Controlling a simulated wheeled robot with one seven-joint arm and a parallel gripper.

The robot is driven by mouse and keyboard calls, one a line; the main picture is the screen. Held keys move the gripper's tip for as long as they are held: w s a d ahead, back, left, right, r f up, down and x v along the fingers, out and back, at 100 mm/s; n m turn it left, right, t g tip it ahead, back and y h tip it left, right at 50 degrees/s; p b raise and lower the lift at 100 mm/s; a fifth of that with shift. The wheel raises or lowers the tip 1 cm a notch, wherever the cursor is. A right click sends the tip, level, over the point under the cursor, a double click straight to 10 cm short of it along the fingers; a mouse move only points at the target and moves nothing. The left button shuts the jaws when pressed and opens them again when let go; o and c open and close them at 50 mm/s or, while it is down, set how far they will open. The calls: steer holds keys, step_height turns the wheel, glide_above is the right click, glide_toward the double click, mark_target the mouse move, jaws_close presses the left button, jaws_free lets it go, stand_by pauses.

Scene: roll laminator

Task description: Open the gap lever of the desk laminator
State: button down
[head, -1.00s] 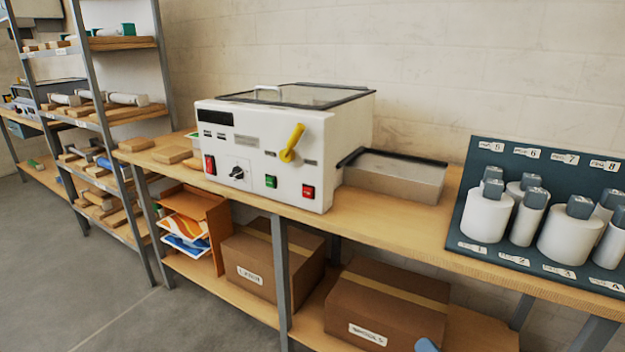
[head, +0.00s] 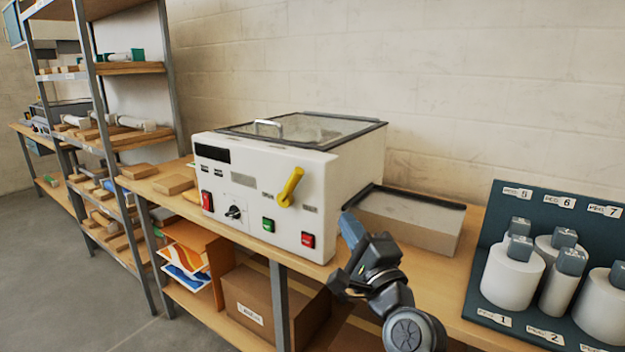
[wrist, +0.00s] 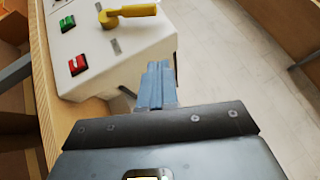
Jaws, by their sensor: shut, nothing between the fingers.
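The desk laminator (head: 262,225) is a white box with a glazed top lid, standing on a wooden bench. Its yellow gap lever (head: 290,187) is on the right part of the front panel, tilted with its upper end to the right. In the wrist view the lever (wrist: 130,13) is at the top, above a green and a red switch. My gripper (head: 349,226) is in front of the laminator's right side, lower right of the lever and apart from it. In the wrist view its fingers (wrist: 158,68) are together and empty.
A dark rack (head: 490,240) of white rollers stands further right. Small wooden blocks (head: 173,184) lie left of the laminator. A box (head: 250,300) is on the lower shelf.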

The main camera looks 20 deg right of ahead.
mark_target(291, 186)
steer(key=shift+w, duration=0.15)
steer(key=x, duration=0.4)
steer(key=a+x, duration=0.1)
steer(key=x, duration=0.2)
steer(key=a+x, duration=0.1)
steer(key=x, duration=0.3)
steer(key=shift+w+r, duration=0.25)
steer(key=shift+r, duration=0.25)
steer(key=shift+w+a+r, duration=0.1)
steer(key=shift+w+a, duration=0.3)
steer(key=shift+w, duration=0.15)
